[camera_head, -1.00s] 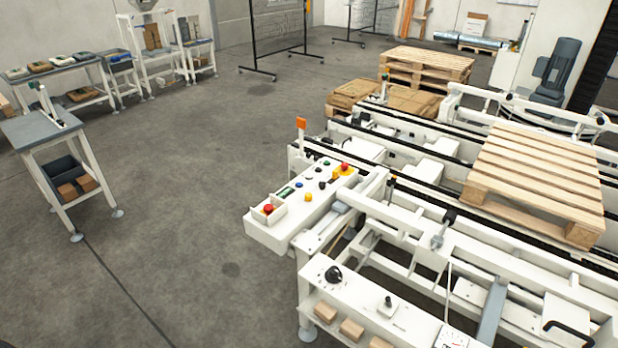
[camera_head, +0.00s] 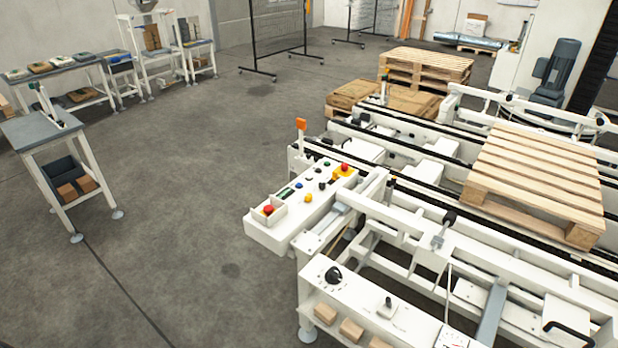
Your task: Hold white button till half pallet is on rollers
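A wooden pallet (camera_head: 540,170) lies flat on the white conveyor frame at the right, resting across its dark-topped rails (camera_head: 425,198). The near part of the frame, in front of the pallet, is bare. A white control panel (camera_head: 262,236) stands at the left end of the conveyor. It carries small coloured buttons, among them a yellow button (camera_head: 308,198), a blue button (camera_head: 299,185) and a red button (camera_head: 268,209). A white button is too small to make out with certainty. Neither of my grippers shows in the view.
A second panel with a black knob (camera_head: 333,274) is at the front. More stacked pallets (camera_head: 425,66) stand behind the conveyor. A grey-topped side table (camera_head: 38,128) and workbenches are at the left. The grey floor (camera_head: 200,190) between them and the conveyor is clear.

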